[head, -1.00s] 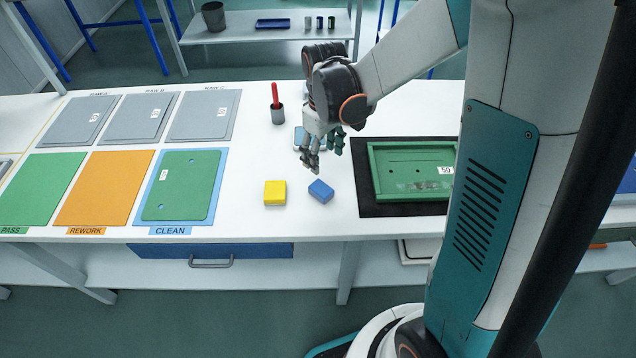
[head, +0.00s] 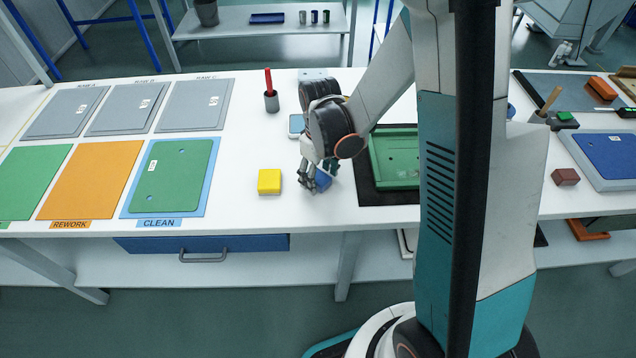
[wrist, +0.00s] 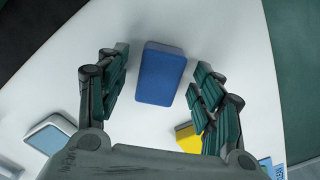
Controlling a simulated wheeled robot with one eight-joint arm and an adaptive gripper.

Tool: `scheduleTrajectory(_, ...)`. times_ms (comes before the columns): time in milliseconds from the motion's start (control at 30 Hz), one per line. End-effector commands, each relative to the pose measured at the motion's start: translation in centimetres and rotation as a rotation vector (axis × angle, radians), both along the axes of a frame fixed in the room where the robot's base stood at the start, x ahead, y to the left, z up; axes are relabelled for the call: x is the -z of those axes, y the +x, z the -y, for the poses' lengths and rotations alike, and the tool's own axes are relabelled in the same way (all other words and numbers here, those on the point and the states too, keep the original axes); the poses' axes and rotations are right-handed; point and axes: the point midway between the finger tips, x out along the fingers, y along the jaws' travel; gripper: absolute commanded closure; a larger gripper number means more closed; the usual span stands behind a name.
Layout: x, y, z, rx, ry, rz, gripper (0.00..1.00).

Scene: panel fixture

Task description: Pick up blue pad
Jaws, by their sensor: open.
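The blue pad (head: 323,179) is a small block lying on the white table, partly hidden behind my fingers in the head view. In the wrist view the blue pad (wrist: 160,75) shows whole, between and a little beyond my two fingers. My gripper (head: 319,181) is open and points down over the pad. In the wrist view my gripper (wrist: 158,92) has a finger on each side of the pad, with gaps showing, so it holds nothing.
A yellow block (head: 269,181) lies just left of my gripper, and it shows behind a finger in the wrist view (wrist: 187,138). A green tray (head: 395,160) on a black mat lies to the right. A cup with a red tool (head: 270,98) stands behind.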

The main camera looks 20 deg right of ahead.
Motion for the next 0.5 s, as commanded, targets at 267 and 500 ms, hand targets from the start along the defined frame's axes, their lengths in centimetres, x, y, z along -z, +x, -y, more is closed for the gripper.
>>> scheduleTrajectory(267, 0.35, -0.03, 0.01, 0.000, 0.000, 0.000, 0.44)
scheduleTrajectory(500, 0.35, -0.02, 0.01, 0.000, 0.000, 0.000, 0.83)
